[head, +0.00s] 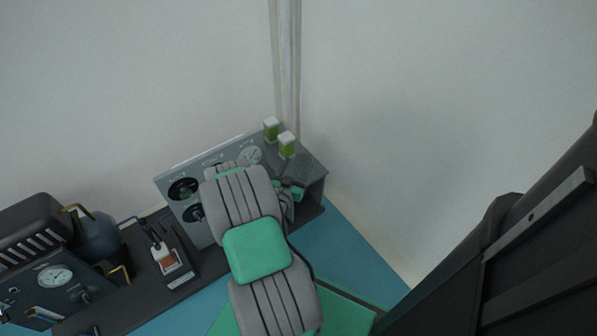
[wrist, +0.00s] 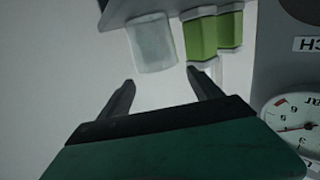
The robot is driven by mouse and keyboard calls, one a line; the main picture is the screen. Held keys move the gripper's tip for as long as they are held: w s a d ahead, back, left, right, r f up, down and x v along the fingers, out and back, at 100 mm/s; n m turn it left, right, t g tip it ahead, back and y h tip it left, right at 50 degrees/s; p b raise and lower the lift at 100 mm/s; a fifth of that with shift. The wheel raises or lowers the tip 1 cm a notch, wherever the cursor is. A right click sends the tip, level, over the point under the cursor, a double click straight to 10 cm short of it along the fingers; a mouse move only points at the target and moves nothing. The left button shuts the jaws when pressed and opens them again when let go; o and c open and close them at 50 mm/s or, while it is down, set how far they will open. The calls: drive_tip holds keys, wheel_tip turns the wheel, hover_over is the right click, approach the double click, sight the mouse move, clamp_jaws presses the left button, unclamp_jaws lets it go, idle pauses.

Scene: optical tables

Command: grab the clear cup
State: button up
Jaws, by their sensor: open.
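The clear cup (wrist: 153,42) is a pale, see-through cylinder at the upper middle of the wrist view, against the edge of a dark grey surface (wrist: 115,10). My gripper (wrist: 161,80) is open and empty, with its two dark fingers pointing toward the cup. The cup appears just beyond the fingertips, and neither finger clearly touches it. In the head view I cannot make out the cup; my arm covers much of that area.
Two green containers with pale caps (wrist: 212,35) stand close beside the cup; in the head view they stand on the grey instrument box (head: 229,155). A dial gauge (wrist: 292,120) is at the right of the wrist view. A soldering-type station (head: 170,262) sits left of my arm.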

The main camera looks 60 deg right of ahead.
sight(306, 158)
wheel_tip(306, 158, down, 4)
drive_tip(key=b, duration=0.2)
drive_tip(key=shift+d+r+b, duration=0.1)
drive_tip(key=shift+r+b, duration=0.05)
drive_tip(key=shift+b, duration=0.15)
drive_tip(key=shift+d, duration=0.2)
drive_tip(key=d, duration=0.2)
drive_tip(key=d+b, duration=0.1)
drive_tip(key=d, duration=0.2)
drive_tip(key=d+b, duration=0.1)
drive_tip(key=d, duration=0.1)
drive_tip(key=shift+w+d, duration=0.2)
drive_tip(key=shift+w, duration=0.2)
drive_tip(key=c, duration=1.1)
